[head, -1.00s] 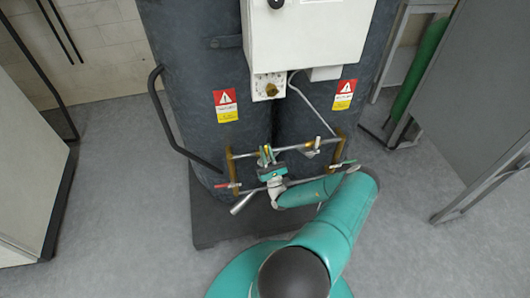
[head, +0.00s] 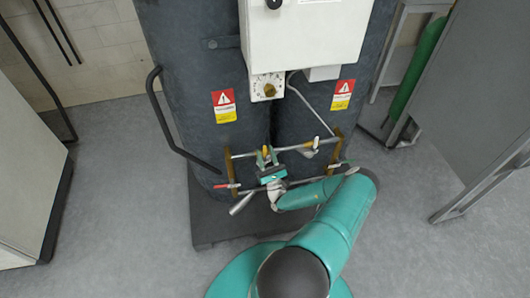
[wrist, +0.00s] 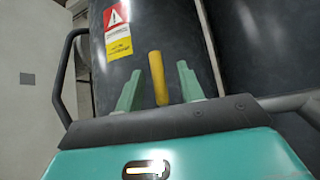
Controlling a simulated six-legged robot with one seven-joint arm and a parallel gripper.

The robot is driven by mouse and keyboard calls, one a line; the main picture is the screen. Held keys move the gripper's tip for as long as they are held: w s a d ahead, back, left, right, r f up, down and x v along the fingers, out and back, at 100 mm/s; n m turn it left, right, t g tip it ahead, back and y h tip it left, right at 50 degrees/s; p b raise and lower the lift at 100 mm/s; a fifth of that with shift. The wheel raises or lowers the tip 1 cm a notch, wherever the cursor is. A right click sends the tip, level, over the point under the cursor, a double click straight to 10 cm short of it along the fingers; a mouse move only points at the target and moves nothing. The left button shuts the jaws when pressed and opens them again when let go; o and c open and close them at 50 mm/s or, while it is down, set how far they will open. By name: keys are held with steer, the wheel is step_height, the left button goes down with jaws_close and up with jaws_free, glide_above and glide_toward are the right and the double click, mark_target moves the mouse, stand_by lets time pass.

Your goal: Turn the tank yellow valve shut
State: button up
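The yellow valve handle (wrist: 158,78) stands up between the two fingers of my gripper (wrist: 160,68) in the wrist view. The fingers are apart, with a visible gap on each side of the handle, so my gripper is open around it and not closed on it. In the head view my gripper (head: 266,152) is at the upper pipe (head: 295,147) on the front of the dark tanks. The handle is small there, and the valve body is mostly hidden by my gripper.
A white control box (head: 305,35) is above. A bent dark rail (head: 161,115) is at the left. Open floor lies on both sides.

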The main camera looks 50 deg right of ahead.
steer(key=v, duration=1.2)
steer(key=shift+s+f, duration=0.2)
steer(key=shift+f, duration=0.15)
steer(key=shift+a, duration=0.1)
